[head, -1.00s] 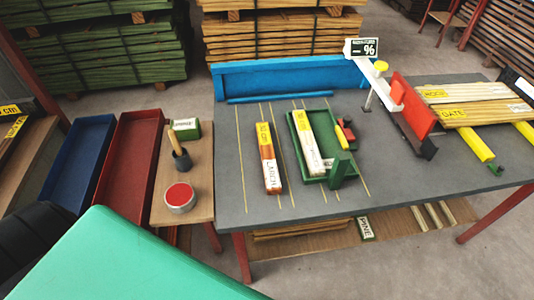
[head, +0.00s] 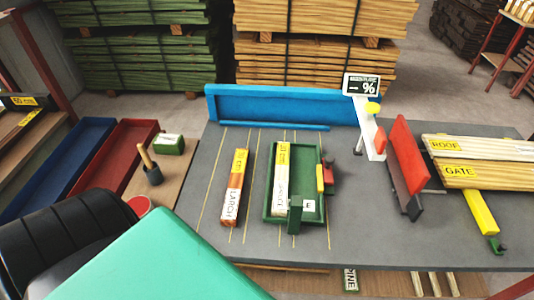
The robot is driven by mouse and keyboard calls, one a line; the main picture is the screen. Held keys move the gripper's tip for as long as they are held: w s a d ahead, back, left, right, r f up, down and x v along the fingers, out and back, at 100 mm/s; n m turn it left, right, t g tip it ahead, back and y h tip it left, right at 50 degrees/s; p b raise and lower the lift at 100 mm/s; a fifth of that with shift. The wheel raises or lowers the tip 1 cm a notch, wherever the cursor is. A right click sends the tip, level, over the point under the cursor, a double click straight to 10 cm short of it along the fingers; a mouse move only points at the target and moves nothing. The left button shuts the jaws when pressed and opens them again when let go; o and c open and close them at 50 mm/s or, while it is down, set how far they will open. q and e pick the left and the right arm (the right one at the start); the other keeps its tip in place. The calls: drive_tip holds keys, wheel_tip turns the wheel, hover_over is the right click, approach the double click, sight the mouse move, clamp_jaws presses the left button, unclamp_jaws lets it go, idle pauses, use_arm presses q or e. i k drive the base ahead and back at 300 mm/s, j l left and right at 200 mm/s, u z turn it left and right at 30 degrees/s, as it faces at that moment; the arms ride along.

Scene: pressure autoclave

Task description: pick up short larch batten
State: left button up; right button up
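A reddish-brown batten with a white LARCH label (head: 233,202) lies on the grey table (head: 350,232), left of the green tray. Its upper end has a yellow length label, too small to read surely. A second, paler batten (head: 282,178) with yellow and white labels lies inside the green tray (head: 310,229); its wood name is hard to read. Nothing touches the larch batten except the table. Neither of my grippers is in view.
A blue trough (head: 285,106) runs along the table's back edge. A meter with a % sign (head: 361,85), a red plate (head: 408,150) and ROOF and GATE boards (head: 480,160) stand right. Blue (head: 55,170) and red (head: 120,165) trays, a brush pot (head: 153,174) and a red tin (head: 139,204) are left.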

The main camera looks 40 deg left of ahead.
sight(231, 206)
drive_tip(key=i+l+u, duration=0.15)
drive_tip(key=u, duration=0.25)
drive_tip(key=l+u, duration=0.35)
drive_tip(key=i+l+u, duration=0.15)
drive_tip(key=l+u, duration=0.25)
drive_tip(key=j, duration=0.1)
